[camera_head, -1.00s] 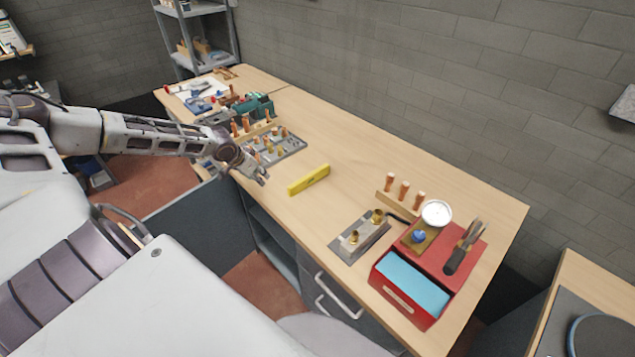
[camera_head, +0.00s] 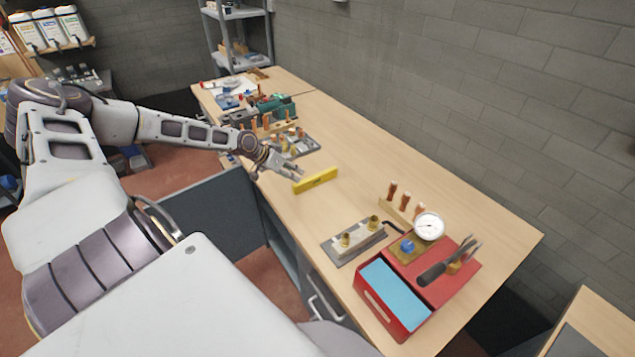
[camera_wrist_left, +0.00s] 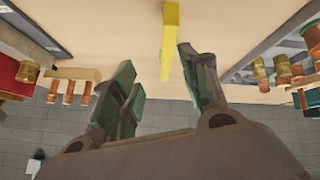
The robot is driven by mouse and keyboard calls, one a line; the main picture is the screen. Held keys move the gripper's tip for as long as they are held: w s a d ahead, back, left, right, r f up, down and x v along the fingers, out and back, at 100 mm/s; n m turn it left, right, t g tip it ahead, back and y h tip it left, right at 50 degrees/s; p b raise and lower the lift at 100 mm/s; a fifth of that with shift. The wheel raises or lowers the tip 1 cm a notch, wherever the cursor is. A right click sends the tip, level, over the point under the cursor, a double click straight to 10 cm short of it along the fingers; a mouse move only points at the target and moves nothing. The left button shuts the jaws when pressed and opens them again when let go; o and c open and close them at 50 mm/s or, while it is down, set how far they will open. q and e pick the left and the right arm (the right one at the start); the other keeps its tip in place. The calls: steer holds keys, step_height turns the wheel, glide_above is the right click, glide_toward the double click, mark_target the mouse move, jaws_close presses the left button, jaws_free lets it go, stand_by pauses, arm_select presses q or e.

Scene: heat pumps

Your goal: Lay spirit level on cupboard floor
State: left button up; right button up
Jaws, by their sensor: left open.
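The yellow spirit level (camera_head: 315,181) lies on the wooden bench top near its front edge. In the left wrist view the level (camera_wrist_left: 170,42) shows beyond the fingertips, between the two fingers in the picture. My left gripper (camera_head: 298,172) is open and empty, with its fingertips just left of the level in the head view. Its spread fingers show in the left wrist view (camera_wrist_left: 160,72). The cupboard under the bench (camera_head: 283,240) shows as a dark grey opening below the front edge; its floor is mostly hidden. My right gripper is not in view.
Right of the level stand a grey plate with brass fittings (camera_head: 352,240), a block with copper pipes (camera_head: 400,203) and a red tool box (camera_head: 415,285). Behind my left gripper lie a tray of fittings (camera_head: 295,146) and a green tool (camera_head: 272,106). The bench's middle is clear.

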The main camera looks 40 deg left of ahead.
arm_select(q)
steer(key=shift+w+d+r+m+t, duration=0.1)
steer(key=shift+w+r+m+t, duration=0.2)
steer(key=shift+w+r+m, duration=0.2)
steer(key=shift+w+a+r+m, duration=0.2)
steer(key=shift+w+m, duration=0.1)
steer(key=shift+m, duration=1.1)
steer(key=shift+f, duration=0.1)
